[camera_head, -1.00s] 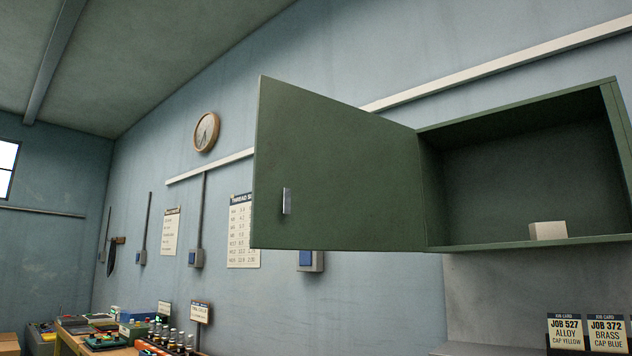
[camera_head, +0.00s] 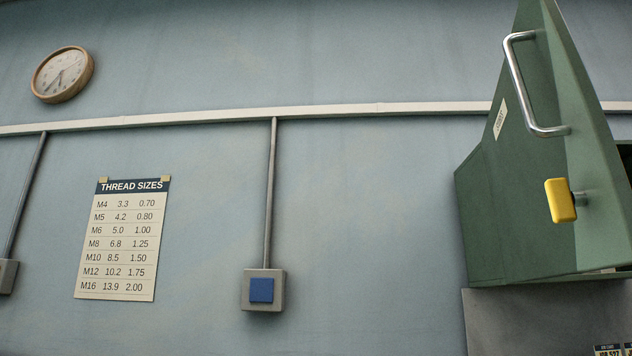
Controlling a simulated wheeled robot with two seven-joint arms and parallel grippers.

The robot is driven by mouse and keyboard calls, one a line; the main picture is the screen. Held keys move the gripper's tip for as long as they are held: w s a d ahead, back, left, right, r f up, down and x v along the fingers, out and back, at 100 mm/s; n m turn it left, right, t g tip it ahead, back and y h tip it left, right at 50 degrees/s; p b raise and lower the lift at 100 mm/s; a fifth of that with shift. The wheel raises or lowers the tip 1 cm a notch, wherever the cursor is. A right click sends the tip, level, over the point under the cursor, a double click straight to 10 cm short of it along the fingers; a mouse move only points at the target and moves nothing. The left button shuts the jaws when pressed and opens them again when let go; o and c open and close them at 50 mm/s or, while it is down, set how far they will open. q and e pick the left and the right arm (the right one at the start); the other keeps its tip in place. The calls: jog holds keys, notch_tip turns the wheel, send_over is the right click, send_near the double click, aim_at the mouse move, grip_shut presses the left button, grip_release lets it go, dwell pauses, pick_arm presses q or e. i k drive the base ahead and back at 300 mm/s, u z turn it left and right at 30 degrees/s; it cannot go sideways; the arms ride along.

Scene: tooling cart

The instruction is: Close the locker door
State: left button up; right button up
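The green locker (camera_head: 483,225) hangs on the wall at the right edge of the camera_head view. Its door (camera_head: 545,165) stands open, swung out towards me, and I see its outer face at a steep angle. A silver bar handle (camera_head: 518,85) and a yellow knob (camera_head: 561,201) are on the door. A small pale label (camera_head: 500,118) is near the handle. A sliver of the dark locker opening shows at the far right. The rest of the inside is hidden behind the door or out of frame. Neither gripper is in view.
A blue-grey wall fills the left and middle. It carries a round clock (camera_head: 63,74), a thread sizes chart (camera_head: 122,240), a pale rail (camera_head: 380,110) and a switch box with a blue face (camera_head: 262,290). Job cards (camera_head: 608,350) show at the bottom right. No obstacle shows left of the door.

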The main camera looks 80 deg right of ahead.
aim_at(546, 120)
jog(key=i, duration=0.25)
jog(key=z, duration=3.8)
jog(key=i, duration=0.5)
jog(key=u, duration=0.05)
